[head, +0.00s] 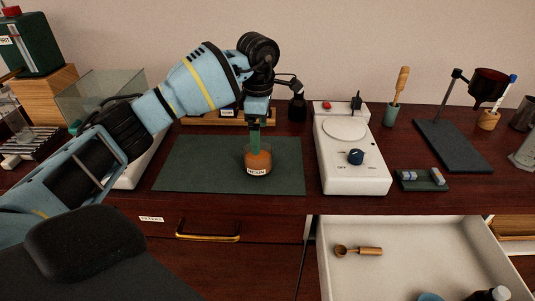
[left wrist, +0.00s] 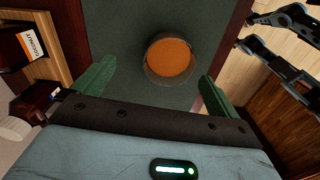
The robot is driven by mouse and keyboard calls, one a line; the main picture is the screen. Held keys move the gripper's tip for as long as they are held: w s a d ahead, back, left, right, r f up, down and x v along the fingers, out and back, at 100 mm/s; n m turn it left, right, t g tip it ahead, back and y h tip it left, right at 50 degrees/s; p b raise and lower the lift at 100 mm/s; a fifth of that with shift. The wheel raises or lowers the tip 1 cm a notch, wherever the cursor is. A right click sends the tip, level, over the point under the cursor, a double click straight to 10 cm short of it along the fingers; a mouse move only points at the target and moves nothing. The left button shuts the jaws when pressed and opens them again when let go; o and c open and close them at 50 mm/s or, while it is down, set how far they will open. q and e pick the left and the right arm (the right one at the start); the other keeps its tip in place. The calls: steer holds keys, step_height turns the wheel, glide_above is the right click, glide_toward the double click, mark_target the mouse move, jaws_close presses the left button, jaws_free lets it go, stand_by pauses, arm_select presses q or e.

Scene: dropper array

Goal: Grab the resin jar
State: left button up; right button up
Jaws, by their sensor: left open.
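The resin jar (head: 258,163) is a short clear jar with orange-brown contents and a white label reading RESIN. It stands upright on the dark green mat (head: 195,165). In the left wrist view the jar (left wrist: 171,58) shows from above, ahead of and between the two green fingers. My left gripper (head: 255,140) points down at the jar, with its fingers at or just above the rim in the head view. It is open and holds nothing; in the left wrist view its fingers (left wrist: 158,88) are spread wide. I cannot tell whether a finger touches the jar.
A white stirrer plate (head: 350,178) with a dark knob stands right of the mat. Behind the mat is a wooden rack (head: 230,119) with a dark bottle (head: 297,107) beside it. An open drawer (head: 400,225) at the front right holds a brass scoop (head: 358,250).

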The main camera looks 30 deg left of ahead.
mark_target(258, 159)
arm_select(q)
steer(key=shift+s+f, duration=0.6)
steer(key=shift+f, duration=0.15)
steer(key=shift+w+f, duration=0.2)
steer(key=shift+f, duration=0.25)
steer(key=shift+s+d+f, duration=0.1)
steer(key=shift+s+f, duration=0.15)
steer(key=shift+f, duration=0.15)
step_height(258, 159, down, 4)
steer(key=shift+s+d+f+p, duration=0.1)
steer(key=shift+p, duration=0.3)
arm_select(e)
steer(key=shift+r, duration=0.5)
steer(key=shift+s, duration=0.1)
